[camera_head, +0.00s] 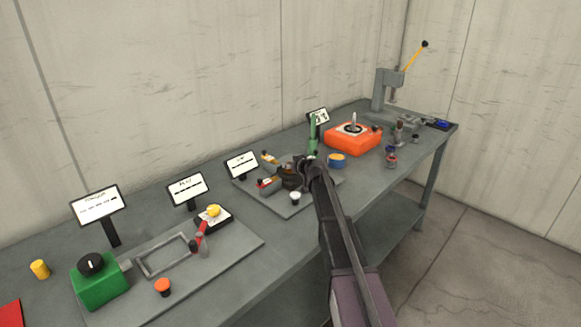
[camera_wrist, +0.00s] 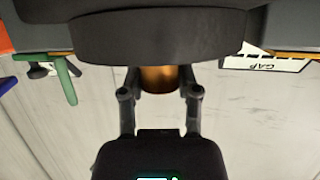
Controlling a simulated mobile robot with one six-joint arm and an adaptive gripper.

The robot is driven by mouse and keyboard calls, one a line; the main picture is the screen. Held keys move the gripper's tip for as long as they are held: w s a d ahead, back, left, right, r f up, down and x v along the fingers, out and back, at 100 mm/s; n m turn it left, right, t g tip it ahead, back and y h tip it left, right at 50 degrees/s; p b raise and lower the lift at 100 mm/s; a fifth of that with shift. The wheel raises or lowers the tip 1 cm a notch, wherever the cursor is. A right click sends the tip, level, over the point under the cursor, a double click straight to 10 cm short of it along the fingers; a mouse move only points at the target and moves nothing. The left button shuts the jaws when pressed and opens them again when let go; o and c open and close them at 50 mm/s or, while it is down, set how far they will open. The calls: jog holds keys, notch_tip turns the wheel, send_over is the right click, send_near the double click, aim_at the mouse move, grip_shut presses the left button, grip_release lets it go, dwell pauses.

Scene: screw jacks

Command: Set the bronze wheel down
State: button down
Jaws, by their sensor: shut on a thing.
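My gripper (camera_wrist: 160,82) is shut on the bronze stub of the bronze wheel (camera_wrist: 158,79). The wheel's wide dark disc fills the top of the wrist view, beyond the fingertips. In the camera_head view my gripper (camera_head: 306,172) is over the middle grey board (camera_head: 262,191), with the dark wheel (camera_head: 291,180) at its tip. My arm and gripper partly cover this spot. I cannot tell whether the wheel touches the board or hangs just above it.
A green post (camera_head: 313,135) stands close behind my gripper. An orange box (camera_head: 352,139) stands farther right. Signs line the back.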

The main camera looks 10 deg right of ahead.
jog(key=shift+f, duration=0.15)
jog(key=shift+c, duration=1.6)
grip_release()
jog(key=p+v, duration=0.4)
jog(key=v, duration=1)
jog(key=shift+p, duration=0.4)
jog(key=shift+a+f, duration=0.1)
jog(key=shift+f, duration=0.1)
